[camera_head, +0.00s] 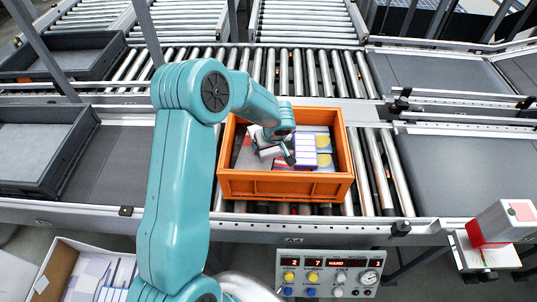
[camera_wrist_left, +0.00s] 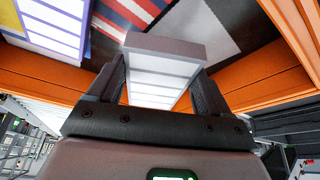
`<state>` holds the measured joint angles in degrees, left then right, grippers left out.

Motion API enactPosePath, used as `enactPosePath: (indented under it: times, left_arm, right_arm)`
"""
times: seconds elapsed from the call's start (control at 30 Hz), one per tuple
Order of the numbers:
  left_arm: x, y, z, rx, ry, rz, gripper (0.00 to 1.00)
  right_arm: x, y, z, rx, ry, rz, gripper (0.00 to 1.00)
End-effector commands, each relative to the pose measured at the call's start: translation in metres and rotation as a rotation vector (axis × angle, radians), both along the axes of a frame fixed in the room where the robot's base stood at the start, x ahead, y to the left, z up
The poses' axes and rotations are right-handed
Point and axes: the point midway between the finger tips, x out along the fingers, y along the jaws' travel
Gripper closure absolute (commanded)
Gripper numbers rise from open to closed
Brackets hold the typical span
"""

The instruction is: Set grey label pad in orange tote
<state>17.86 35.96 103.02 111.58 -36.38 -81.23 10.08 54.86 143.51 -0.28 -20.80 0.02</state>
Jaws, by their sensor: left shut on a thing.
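My left gripper (camera_head: 274,148) reaches down inside the orange tote (camera_head: 285,185), which stands on the roller conveyor. It is shut on the grey label pad (camera_head: 268,153), a block with grey sides. In the left wrist view the pad (camera_wrist_left: 165,47) sits between the two fingers (camera_wrist_left: 158,80), its white lined face towards the camera. The tote's orange wall (camera_wrist_left: 262,77) shows on both sides of it. I cannot tell whether the pad touches the tote's floor. My right gripper is not in view.
A purple-edged label pad (camera_head: 305,150) lies in the tote, beside the gripper. Flat printed items cover part of its floor. A white carton (camera_head: 62,248) with pads is at bottom left. A control box (camera_head: 330,272) is in front. Dark trays (camera_head: 40,150) stand at left.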

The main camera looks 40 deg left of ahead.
Motion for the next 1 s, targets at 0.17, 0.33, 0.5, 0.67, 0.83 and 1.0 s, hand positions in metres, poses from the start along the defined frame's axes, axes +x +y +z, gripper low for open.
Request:
enactPosePath:
  times: [0.17,0.33,0.5,0.67,0.83,1.0]
  left_arm:
    - [0.000,0.002,-0.031,-0.001,0.003,0.001,0.56]
    - [0.001,0.003,-0.043,0.000,0.000,0.001,0.56]
    - [0.001,0.003,-0.042,0.000,0.000,0.001,0.56]
    - [0.001,0.003,-0.045,-0.001,0.001,0.002,0.56]
    - [0.001,0.002,-0.045,-0.001,0.001,0.002,0.00]
    - [0.001,0.003,-0.043,0.000,-0.001,0.002,0.00]
  right_arm:
    - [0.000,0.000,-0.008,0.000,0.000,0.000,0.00]
    - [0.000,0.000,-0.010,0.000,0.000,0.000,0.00]
    - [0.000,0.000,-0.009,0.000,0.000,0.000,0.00]
    - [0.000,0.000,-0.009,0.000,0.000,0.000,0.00]
    - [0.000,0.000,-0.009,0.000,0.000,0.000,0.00]
    - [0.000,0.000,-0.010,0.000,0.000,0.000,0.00]
